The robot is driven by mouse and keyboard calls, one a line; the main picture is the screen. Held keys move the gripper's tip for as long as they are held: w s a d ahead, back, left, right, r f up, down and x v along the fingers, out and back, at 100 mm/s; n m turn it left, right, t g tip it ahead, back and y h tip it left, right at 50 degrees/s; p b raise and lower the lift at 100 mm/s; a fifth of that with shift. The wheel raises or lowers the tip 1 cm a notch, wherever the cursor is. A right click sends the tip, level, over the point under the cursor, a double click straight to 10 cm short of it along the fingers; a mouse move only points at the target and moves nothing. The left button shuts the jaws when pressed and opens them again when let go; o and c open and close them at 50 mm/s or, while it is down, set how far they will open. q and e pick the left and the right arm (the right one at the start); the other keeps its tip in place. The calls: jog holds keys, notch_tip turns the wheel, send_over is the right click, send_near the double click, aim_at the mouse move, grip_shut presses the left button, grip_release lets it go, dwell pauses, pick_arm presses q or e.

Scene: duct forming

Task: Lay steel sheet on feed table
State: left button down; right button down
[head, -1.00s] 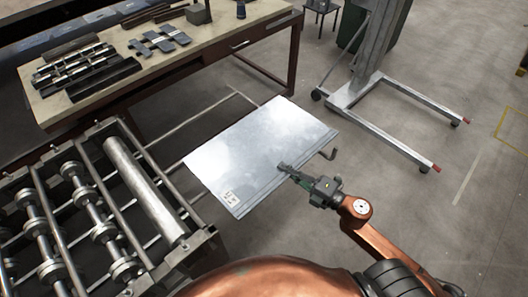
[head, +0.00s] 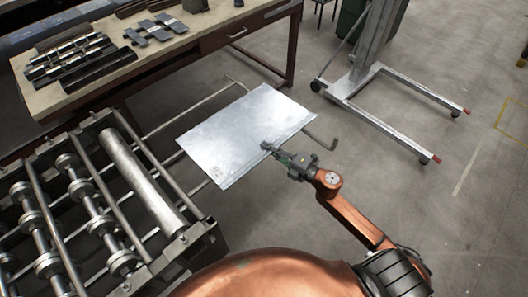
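The steel sheet (head: 235,128) is a flat, shiny rectangle in the middle of the head view. It lies over or just above the feed table (head: 190,117), a thin frame of rails left of it; I cannot tell whether it rests on them. My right gripper (head: 270,148) is at the sheet's near right edge, with its fingertips over that edge. Its fingers look closed around the edge, though the grip is small in view. My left gripper is not in view.
The roll former (head: 115,260) with rollers stands at the lower left, beside the sheet. A workbench (head: 75,100) with metal parts is behind. A wheeled lift stand (head: 370,75) is at the upper right. The floor on the right is clear.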

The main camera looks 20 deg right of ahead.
jog(key=f, duration=0.1)
jog(key=w+f, duration=0.1)
jog(key=f, duration=0.1)
jog(key=w+f+b, duration=0.1)
jog(key=f, duration=0.1)
jog(key=shift+w+a, duration=0.1)
jog(key=shift+w, duration=0.15)
jog(key=c, duration=2.6)
grip_release()
jog(key=shift+s+f, duration=0.1)
jog(key=shift+f, duration=0.05)
jog(key=shift+c, duration=0.2)
jog(key=o, duration=0.5)
